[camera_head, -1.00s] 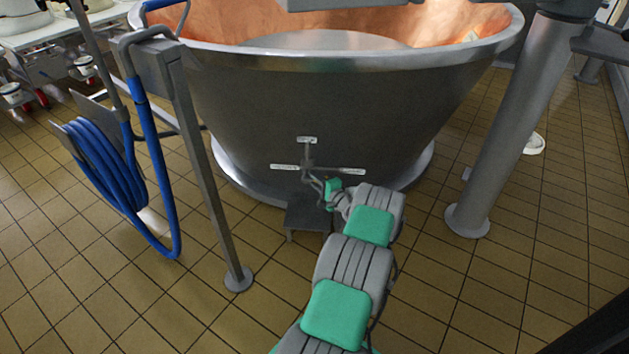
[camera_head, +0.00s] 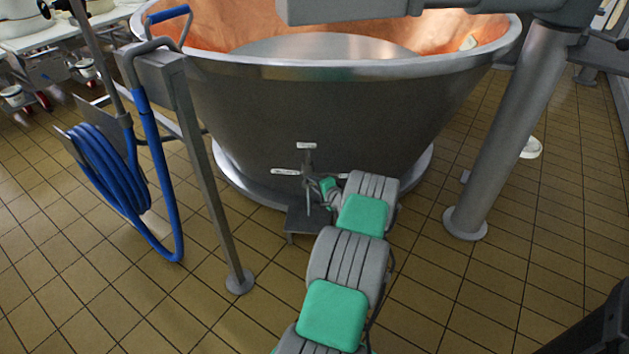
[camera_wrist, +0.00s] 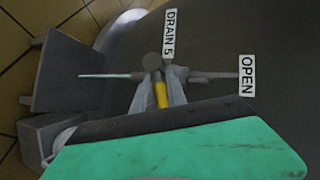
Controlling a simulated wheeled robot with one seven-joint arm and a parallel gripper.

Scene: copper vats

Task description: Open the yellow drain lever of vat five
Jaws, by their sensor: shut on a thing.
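The copper vat (camera_head: 330,105) stands ahead with its drain fitting (camera_head: 308,172) low on its front. In the wrist view the yellow drain lever (camera_wrist: 161,95) runs down the picture from a round pivot (camera_wrist: 152,61). A "DRAIN 5" label (camera_wrist: 170,35) is above it and an "OPEN" label (camera_wrist: 246,75) is to its right. My gripper (camera_wrist: 160,98) is shut on the lever, one finger on each side. In the head view my gripper (camera_head: 316,190) is at the fitting. There the lever's yellow cannot be made out, and the lever's far end is hidden in the wrist view.
A low grey block (camera_head: 303,222) stands on the tiled floor under the fitting. A grey post (camera_head: 207,180) with a coiled blue hose (camera_head: 105,165) is at left. A thick grey column (camera_head: 510,125) is at right. Tiled floor (camera_head: 450,290) is clear at the front right.

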